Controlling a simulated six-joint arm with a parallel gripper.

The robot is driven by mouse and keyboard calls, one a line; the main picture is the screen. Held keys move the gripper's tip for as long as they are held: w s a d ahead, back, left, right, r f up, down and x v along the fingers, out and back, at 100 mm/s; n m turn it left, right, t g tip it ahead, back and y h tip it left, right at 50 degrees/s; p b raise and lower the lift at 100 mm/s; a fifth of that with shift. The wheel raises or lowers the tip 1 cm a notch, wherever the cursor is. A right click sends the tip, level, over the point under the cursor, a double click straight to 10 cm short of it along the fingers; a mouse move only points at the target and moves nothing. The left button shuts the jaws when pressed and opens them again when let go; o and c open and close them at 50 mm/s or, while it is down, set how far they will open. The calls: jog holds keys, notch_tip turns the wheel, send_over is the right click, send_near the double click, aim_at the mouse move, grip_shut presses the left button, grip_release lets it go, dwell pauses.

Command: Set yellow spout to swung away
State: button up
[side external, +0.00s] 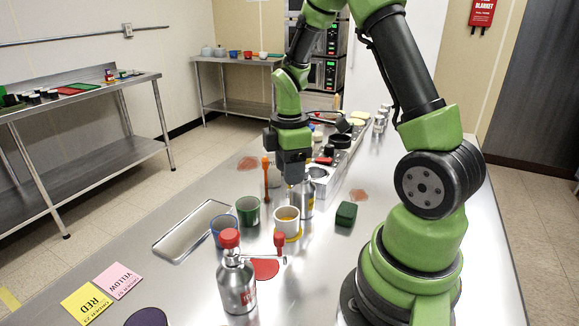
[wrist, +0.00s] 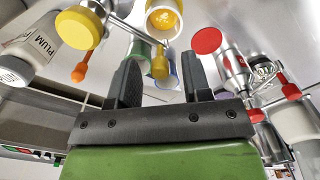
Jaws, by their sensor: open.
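The yellow spout (wrist: 160,65) ends in a small yellow piece, joined by a thin rod to a round yellow cap (wrist: 80,28) in the wrist view. My gripper (wrist: 160,80) is open, and the yellow end shows between its two dark fingers; I cannot tell whether they touch it. A white cup (wrist: 165,18) with yellow contents is close by the spout. In the side view my gripper (side external: 293,180) points down just behind this cup (side external: 287,218), beside a silver bottle (side external: 308,200). The yellow cap and spout are hidden there.
A red-capped silver dispenser (side external: 237,280) with a red-ended spout (side external: 280,243) stands in front. A green cup (side external: 248,210), a blue cup (side external: 222,228) and an orange-ended spout (side external: 266,170) are left of my gripper.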

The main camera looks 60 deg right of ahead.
jog(key=shift+c, duration=0.2)
grip_shut()
jog(key=shift+s, duration=0.15)
jog(key=s+d+n, duration=0.4)
jog(key=s+n, duration=0.2)
jog(key=n, duration=0.7)
jog(key=shift+s, duration=0.15)
jog(key=shift+d, duration=0.15)
dwell(0.3)
